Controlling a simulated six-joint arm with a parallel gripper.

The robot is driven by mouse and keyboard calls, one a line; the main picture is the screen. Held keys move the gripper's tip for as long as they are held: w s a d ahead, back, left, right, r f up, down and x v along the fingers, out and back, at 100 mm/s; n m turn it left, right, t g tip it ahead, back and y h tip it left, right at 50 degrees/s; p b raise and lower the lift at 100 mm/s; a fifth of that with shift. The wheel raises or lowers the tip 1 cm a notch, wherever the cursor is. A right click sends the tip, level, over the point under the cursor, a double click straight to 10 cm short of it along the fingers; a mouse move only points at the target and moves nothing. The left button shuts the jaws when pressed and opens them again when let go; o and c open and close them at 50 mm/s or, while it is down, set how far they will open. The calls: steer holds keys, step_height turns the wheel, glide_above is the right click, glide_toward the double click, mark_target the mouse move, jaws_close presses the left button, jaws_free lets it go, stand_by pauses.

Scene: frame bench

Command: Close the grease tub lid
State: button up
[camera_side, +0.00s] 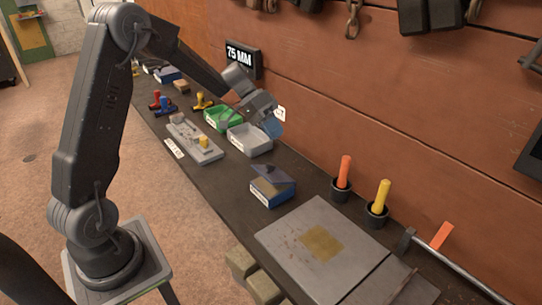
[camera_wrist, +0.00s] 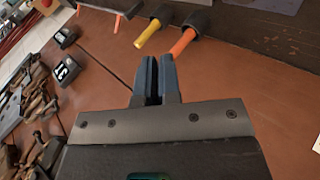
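The likely grease tub (camera_side: 270,193) is a small blue and white box on the dark bench, in the middle of the side view. Its dark lid (camera_side: 274,176) looks raised at a slant, so the tub stands partly open. My gripper (camera_side: 275,127) is above the bench at the back, behind and well apart from the tub, near the wall. In the wrist view its two blue fingers (camera_wrist: 156,62) lie close together with only a thin dark line between them. They hold nothing. The tub is not recognisable in the wrist view.
A grey bin (camera_side: 249,140) and a green bin (camera_side: 220,117) stand below my gripper. A grey plate (camera_side: 322,247) lies right of the tub. Orange (camera_side: 344,170) and yellow (camera_side: 381,196) sticks stand in black cups by the wall. A grey fixture (camera_side: 195,143) sits left.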

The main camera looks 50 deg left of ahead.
steer(key=w+m+g+y, duration=0.1)
steer(key=m, duration=0.2)
steer(key=w+m+g+y, duration=0.1)
steer(key=m+g, duration=0.1)
steer(key=m, duration=0.1)
steer(key=w+d+f+m+g+y, duration=0.1)
steer(key=m+g, duration=0.1)
steer(key=m, duration=0.2)
jaws_close()
steer(key=m+g+y, duration=0.3)
steer(key=m+y, duration=0.3)
steer(key=m, duration=0.1)
glide_toward(263, 173)
steer(key=f, duration=0.2)
steer(key=s+f, duration=0.1)
steer(key=f, duration=0.1)
steer(key=shift+f, duration=0.3)
steer(key=shift+s+t, duration=0.1)
steer(key=shift+t, duration=0.2)
steer(key=shift+s+f+t, duration=0.3)
steer(key=shift+s+t, duration=0.3)
steer(key=shift+t, duration=0.1)
steer(key=s+f+t, duration=0.1)
steer(key=t, duration=0.1)
steer(key=shift+s+f+t, duration=0.3)
steer(key=shift+s, duration=0.05)
steer(key=shift+s+f, duration=0.35)
steer(key=shift+f, duration=0.2)
